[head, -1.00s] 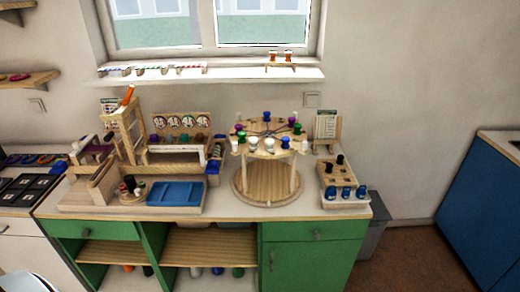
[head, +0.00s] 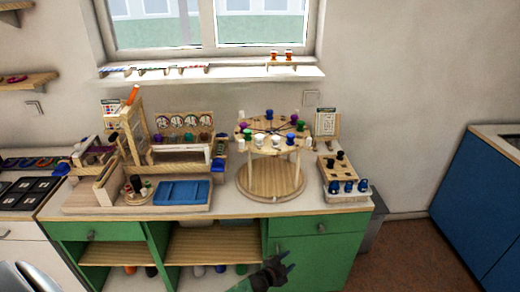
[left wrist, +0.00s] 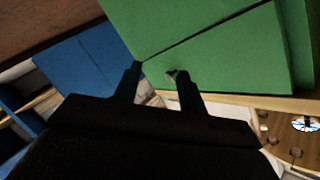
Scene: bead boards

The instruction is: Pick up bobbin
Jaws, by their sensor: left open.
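Several bobbins in blue, green, purple and white stand around the top of the round wooden stand (head: 271,184). A blue bobbin (head: 269,114) is at its back, and a white bobbin (head: 258,141) is at its front. Several blue bobbins (head: 348,187) are in a white tray at the right. My left gripper (head: 286,263) is open and empty, low in front of the green cabinet, below the counter and apart from all bobbins. In the left wrist view, its two dark fingers (left wrist: 157,82) are spread, with the green cabinet behind them. My right gripper is out of view.
The counter (head: 228,203) has a wooden frame (head: 133,133) and a blue tray (head: 181,192) at the left. A wooden block with dark pegs (head: 328,168) stands at the right. The green cabinet drawer (head: 335,226) is below the counter edge.

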